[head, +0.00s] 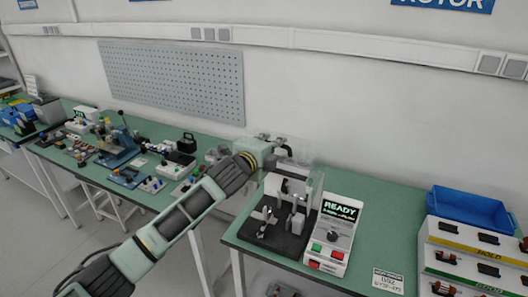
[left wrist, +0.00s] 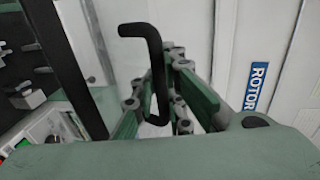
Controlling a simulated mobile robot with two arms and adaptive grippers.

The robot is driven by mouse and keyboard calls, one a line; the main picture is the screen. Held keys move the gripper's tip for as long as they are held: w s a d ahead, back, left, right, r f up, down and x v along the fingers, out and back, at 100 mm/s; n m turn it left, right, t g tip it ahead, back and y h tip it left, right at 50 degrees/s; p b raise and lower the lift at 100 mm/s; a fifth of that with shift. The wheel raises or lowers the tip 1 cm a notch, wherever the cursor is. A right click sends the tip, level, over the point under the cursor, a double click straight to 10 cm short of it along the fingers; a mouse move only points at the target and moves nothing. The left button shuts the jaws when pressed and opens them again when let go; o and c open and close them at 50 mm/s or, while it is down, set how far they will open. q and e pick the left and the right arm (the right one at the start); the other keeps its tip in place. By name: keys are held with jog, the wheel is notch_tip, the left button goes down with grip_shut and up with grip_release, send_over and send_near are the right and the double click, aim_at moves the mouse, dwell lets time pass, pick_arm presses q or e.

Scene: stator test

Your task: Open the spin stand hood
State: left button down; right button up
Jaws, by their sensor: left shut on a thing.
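The spin stand (head: 280,222) stands on the green bench, with a dark base and metal fixtures. Its clear hood (head: 316,184) shows as faint transparent panels around and above the fixtures. How far the hood is raised is hard to tell. My left gripper (head: 285,146) is at the upper back of the stand, beside the hood's top. In the left wrist view my left gripper (left wrist: 160,98) is shut on a black bent handle (left wrist: 143,32), whose upper end sticks out past the fingers. My right gripper is not in view.
A control box (head: 335,236) reading READY, with green and red buttons, stands right of the spin stand. A blue bin (head: 470,209) and part racks (head: 475,243) are at the right. A small sign (head: 388,280) lies near the front edge. Bench between box and bin is clear.

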pick_arm(q)
jog(key=shift+w+r, duration=0.3)
jog(key=shift+r, duration=0.1)
jog(key=shift+w+d+r+g, duration=0.15)
jog(key=shift+w+g, duration=0.05)
jog(key=shift+g, duration=0.1)
jog(key=c, duration=2.1)
grip_release()
jog(key=shift+s, duration=0.1)
jog(key=v, duration=1.2)
jog(key=shift+r, duration=0.1)
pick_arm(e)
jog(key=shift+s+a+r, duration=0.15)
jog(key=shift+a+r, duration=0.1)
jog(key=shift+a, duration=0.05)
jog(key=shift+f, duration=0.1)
